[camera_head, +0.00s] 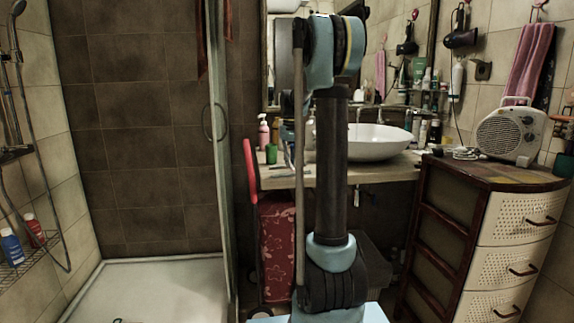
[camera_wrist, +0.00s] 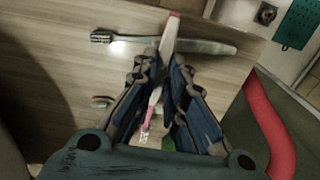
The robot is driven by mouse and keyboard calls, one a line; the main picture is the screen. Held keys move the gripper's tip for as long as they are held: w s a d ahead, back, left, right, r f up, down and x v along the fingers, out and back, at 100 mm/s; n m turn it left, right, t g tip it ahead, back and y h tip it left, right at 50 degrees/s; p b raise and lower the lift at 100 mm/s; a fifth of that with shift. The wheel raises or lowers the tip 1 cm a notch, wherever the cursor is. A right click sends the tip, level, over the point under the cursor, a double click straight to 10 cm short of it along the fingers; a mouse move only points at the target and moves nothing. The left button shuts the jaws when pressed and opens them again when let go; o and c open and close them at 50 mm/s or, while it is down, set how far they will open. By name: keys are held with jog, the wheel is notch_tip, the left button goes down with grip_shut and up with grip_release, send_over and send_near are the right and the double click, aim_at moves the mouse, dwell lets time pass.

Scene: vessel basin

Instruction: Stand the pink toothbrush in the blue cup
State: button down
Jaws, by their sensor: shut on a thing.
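In the wrist view, my gripper (camera_wrist: 165,60) is shut on the pink toothbrush (camera_wrist: 172,22). The brush runs lengthwise between the fingers. In the head view, my arm hides part of the same counter (camera_head: 370,172). I cannot make out the blue cup in either view.
A green cup (camera_head: 271,153) and pink bottle (camera_head: 263,132) stand left of the white basin (camera_head: 375,143). A red chair (camera_wrist: 262,120) is beside the counter.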

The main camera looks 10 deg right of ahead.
jog(key=shift+f, duration=0.3)
jog(key=shift+f, duration=0.4)
jog(key=c, duration=1.6)
grip_release()
jog(key=shift+c, duration=0.2)
jog(key=shift+r, duration=0.15)
notch_tip(320, 180, up, 13)
jog(key=s+f+t, duration=0.1)
jog(key=s+f, duration=0.3)
jog(key=s, duration=0.8)
jog(key=s+f, duration=0.5)
jog(key=s, duration=0.6)
jog(key=s+a+f+t, duration=0.1)
jog(key=s+f, duration=1.7)
jog(key=shift+s+a+f, duration=0.15)
jog(key=shift+s+f, duration=0.15)
jog(key=shift+s, duration=0.1)
